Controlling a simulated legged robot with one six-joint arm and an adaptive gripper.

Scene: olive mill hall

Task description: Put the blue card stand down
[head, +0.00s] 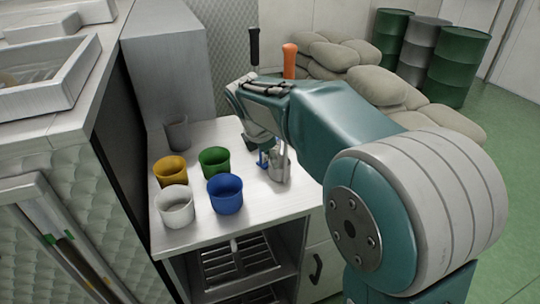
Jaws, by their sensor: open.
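The blue card stand (263,159) shows as a small blue shape low at the right side of the white tabletop (215,240). My gripper (266,151) is over the table at the same spot, pointing down, with its jaws open. The arm and the gripper cover much of the stand. I cannot tell whether its base rests flat on the table or whether a finger still touches it.
Yellow (170,172), green (214,162), blue (225,194), white (175,206) and grey (177,132) cups stand left of my gripper. Black (254,48) and orange (290,62) handles rise behind my arm. Sacks (375,85) and drums (458,68) are farther back. The table's front strip is clear.

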